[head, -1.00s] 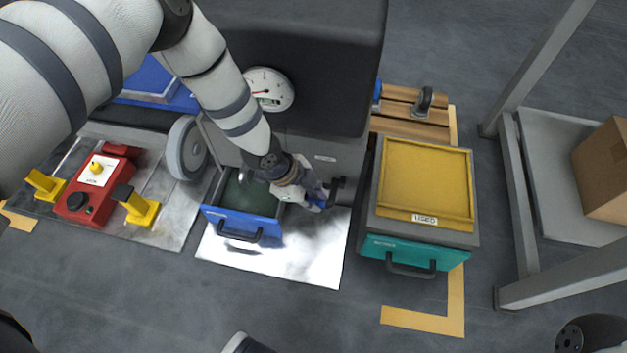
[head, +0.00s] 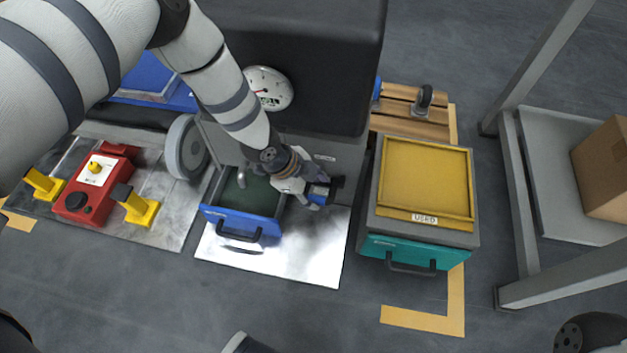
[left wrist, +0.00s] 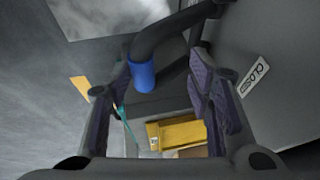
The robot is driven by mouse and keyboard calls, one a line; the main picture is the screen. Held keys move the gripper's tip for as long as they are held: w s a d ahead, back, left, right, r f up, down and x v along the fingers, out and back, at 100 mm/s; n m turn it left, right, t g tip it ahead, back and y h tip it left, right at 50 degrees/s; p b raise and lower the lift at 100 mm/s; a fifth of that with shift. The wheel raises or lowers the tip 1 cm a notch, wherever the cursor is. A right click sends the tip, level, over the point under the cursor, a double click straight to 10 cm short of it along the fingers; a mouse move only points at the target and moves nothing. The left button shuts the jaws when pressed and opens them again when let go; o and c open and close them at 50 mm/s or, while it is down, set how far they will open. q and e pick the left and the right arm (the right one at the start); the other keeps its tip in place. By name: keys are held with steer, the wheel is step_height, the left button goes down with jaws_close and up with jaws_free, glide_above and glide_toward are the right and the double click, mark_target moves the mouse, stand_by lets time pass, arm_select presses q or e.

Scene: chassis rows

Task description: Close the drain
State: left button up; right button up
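The drain lever (head: 336,186) is a dark bent bar on the front of the grey machine, just right of my left gripper (head: 320,192). In the left wrist view, a dark bent bar with a blue sleeve (left wrist: 142,77) lies between the two spread fingers of my left gripper (left wrist: 160,105). The fingers are apart; I cannot tell whether either one touches the bar. A label (left wrist: 257,80) on the grey panel beside it seems to read CLOSED. A metal spout (head: 241,178) hangs over an open blue drawer (head: 240,222) with dark green inside.
A teal drawer unit with a yellow tray (head: 425,180) marked USED stands to the right. A round gauge (head: 268,88) is on the machine. A red control box (head: 97,185) and yellow stops stand left. A grey rack with a cardboard box (head: 603,163) is far right.

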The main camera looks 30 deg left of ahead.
arm_select(q)
steer(key=shift+d, duration=0.2)
stand_by(0.6)
steer(key=v, duration=1.2)
steer(key=shift+s, duration=0.15)
